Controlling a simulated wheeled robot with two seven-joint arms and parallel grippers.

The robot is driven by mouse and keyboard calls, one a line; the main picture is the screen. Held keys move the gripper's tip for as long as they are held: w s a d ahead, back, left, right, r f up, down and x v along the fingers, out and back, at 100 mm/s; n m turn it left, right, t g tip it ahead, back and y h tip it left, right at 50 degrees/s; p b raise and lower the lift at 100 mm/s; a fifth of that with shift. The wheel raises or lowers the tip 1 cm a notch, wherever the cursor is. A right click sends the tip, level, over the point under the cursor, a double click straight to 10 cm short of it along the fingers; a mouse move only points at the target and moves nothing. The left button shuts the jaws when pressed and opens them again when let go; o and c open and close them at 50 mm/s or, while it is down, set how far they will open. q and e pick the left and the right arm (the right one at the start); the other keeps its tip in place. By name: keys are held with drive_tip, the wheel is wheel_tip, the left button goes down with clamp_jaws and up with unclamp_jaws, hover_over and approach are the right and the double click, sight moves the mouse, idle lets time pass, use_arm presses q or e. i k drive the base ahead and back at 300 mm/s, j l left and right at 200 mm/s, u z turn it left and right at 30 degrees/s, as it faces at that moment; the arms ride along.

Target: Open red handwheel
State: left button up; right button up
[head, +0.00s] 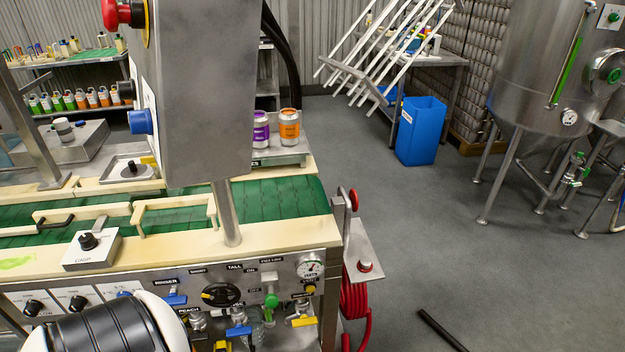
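A small red wheel-like part (354,199) stands nearly edge-on at the right end of the machine, on a metal bracket. It may be the red handwheel, but its spokes and turn position cannot be made out. Neither of my grippers is in view. A black and white part of my own arm shows at the bottom left, in front of the control panel.
The machine's front panel (180,290) carries a gauge (310,266) and several coloured valve handles. A coiled red hose (354,305) hangs at its right end. A grey column housing (210,90) blocks the middle. The floor to the right is open, with a black bar (442,330) low in view.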

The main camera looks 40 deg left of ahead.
sight(354, 197)
drive_tip(key=i+l+u, duration=0.45)
drive_tip(key=u, duration=0.25)
drive_tip(key=i+l+u, duration=0.15)
drive_tip(key=l+u, duration=0.2)
drive_tip(key=l, duration=0.15)
drive_tip(key=i+l+u, duration=0.1)
drive_tip(key=l+u, duration=0.95)
drive_tip(key=l, duration=0.2)
